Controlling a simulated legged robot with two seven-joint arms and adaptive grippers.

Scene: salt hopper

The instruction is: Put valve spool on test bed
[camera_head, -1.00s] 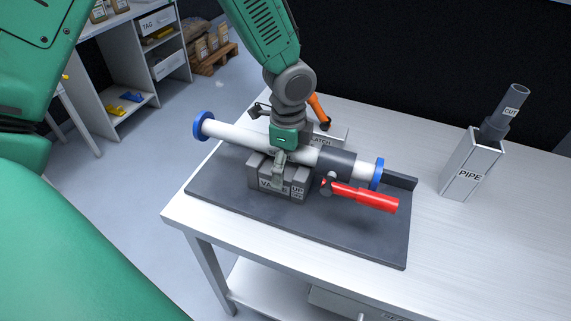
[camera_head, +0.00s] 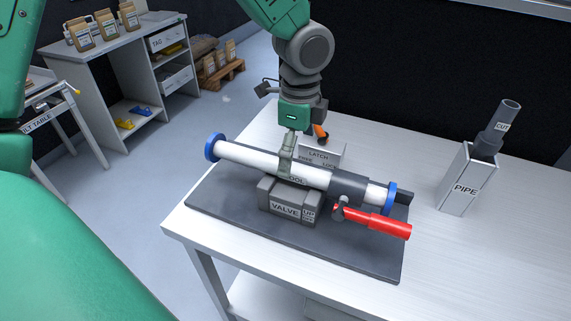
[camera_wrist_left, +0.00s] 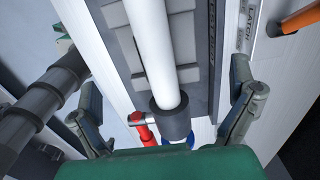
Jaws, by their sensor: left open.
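The valve spool (camera_head: 240,155) is a long white tube with blue end flanges and a dark collar near its right end. It lies across the grey valve block (camera_head: 284,208) on the dark test bed plate (camera_head: 225,208), its left end sticking out past the plate. A red handle (camera_head: 378,222) is beside its right part. My left gripper (camera_head: 287,163) is open above the spool's middle. In the left wrist view its fingers (camera_wrist_left: 165,85) are spread on either side of the white tube (camera_wrist_left: 150,35), apart from it. My right gripper is out of view.
A latch block (camera_head: 320,153) with an orange handle (camera_head: 321,134) stands behind the spool. A box marked PIPE (camera_head: 466,185) holds a dark cut pipe (camera_head: 503,122) at the right. The table (camera_head: 425,260) is clear in front of it. Shelving stands at the back left.

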